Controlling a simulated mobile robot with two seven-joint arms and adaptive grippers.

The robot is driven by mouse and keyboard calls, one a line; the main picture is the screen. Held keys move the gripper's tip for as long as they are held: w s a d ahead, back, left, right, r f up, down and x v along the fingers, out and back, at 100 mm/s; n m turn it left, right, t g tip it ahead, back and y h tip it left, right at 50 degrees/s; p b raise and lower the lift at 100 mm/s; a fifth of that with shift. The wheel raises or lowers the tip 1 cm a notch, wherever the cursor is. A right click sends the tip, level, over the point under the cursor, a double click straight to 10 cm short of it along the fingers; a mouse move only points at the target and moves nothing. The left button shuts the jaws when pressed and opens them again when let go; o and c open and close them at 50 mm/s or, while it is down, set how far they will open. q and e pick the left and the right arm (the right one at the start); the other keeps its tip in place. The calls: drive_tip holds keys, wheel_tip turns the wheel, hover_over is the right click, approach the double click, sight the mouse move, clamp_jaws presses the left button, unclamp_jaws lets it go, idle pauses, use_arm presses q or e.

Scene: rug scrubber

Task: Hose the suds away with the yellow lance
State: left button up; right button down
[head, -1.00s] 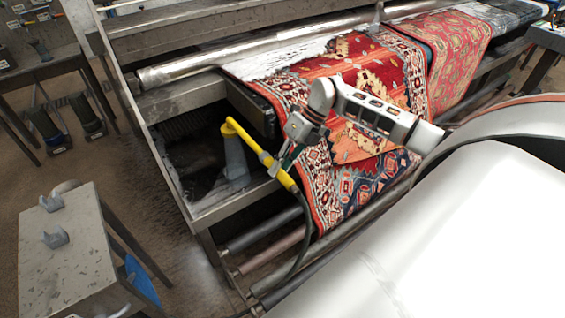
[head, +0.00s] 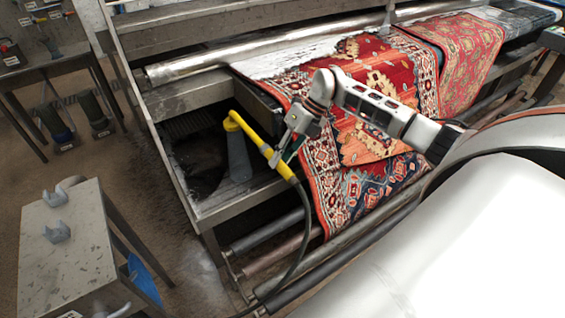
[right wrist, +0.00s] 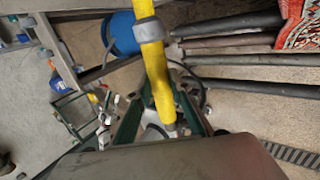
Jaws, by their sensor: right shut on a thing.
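The yellow lance (head: 258,140) slants across the front left of the machine in the head view, its bent upper end above a grey cone-shaped part (head: 238,158). Whether the cone belongs to the lance is unclear. My right gripper (head: 276,157) is shut on the lance's lower shaft; the lance (right wrist: 158,75) also runs between its fingers (right wrist: 162,122) in the right wrist view. A dark hose trails from the lower end. White suds (head: 300,58) lie on the far left part of the red patterned rug (head: 370,90). My left gripper is out of view.
A metal roller (head: 215,62) crosses behind the rug. A grey metal table (head: 65,260) stands at front left, with a blue round object (head: 143,280) beside it. Rollers (head: 265,232) run below the rug's front edge. Floor between table and machine is open.

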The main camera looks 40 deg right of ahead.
sight(272, 151)
drive_tip(key=shift+w+b, duration=0.75)
drive_tip(key=shift+w, duration=0.6)
drive_tip(key=shift+w+d+b, duration=0.1)
drive_tip(key=shift+w+b, duration=0.2)
drive_tip(key=shift+w, duration=0.45)
drive_tip(key=shift+w+r, duration=0.1)
idle(0.4)
